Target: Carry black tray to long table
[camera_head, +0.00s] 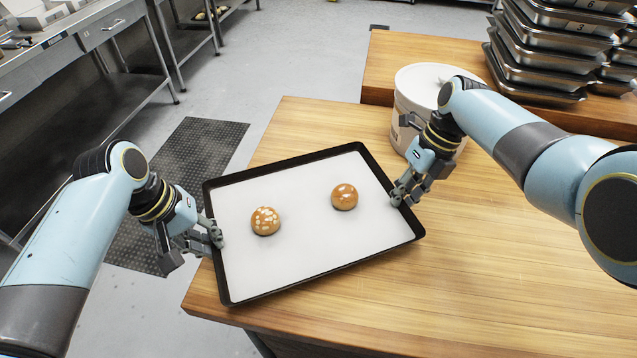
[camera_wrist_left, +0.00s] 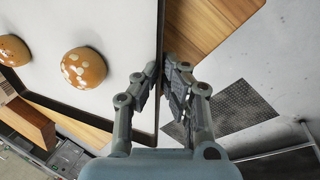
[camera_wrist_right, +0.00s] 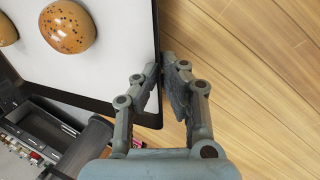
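The black tray (camera_head: 319,276) has a white lining and carries two round, topped buns: one left of its middle (camera_head: 265,221), one on the right (camera_head: 344,197). It lies askew over the wooden worktop's left end, its left side reaching past the worktop edge. Whether it touches the wood is hard to tell. My left gripper (camera_head: 216,236) has its fingers closed on both sides of the tray's left rim, as the left wrist view (camera_wrist_left: 163,88) shows. My right gripper (camera_head: 399,196) pinches the right rim the same way in the right wrist view (camera_wrist_right: 161,82).
The wooden worktop (camera_head: 520,285) is clear at the right front. A white tub (camera_head: 415,88) stands close behind my right gripper. Stacked metal pans (camera_head: 545,75) stand on another wooden surface at the back right. A steel bench (camera_head: 75,50) is at the left, with a dark floor mat (camera_head: 190,150) between.

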